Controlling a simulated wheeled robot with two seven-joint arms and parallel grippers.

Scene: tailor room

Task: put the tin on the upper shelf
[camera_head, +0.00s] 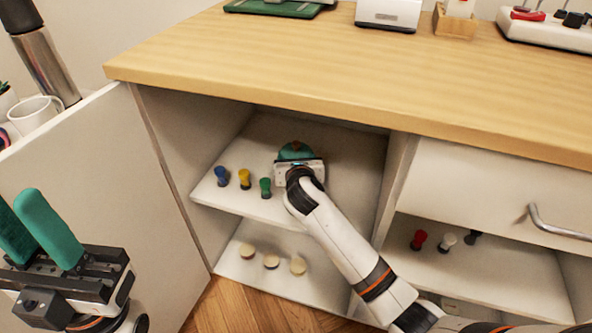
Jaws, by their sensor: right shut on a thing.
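My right gripper (296,154) reaches into the open cabinet, over the upper shelf (346,184). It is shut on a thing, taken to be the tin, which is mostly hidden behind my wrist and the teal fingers. A small brownish patch shows between the teal parts. I cannot tell whether the held thing touches the shelf. My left gripper (22,222) is at the lower left, outside the cabinet in front of the white door, with its teal fingers apart and nothing seen between them.
Blue (222,174), yellow (244,178) and green (265,187) spools stand on the upper shelf, left of my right gripper. Three pale round-topped items (271,261) stand on the lower shelf. The open door (90,190) is at left. The wooden tabletop (340,75) overhangs the compartment.

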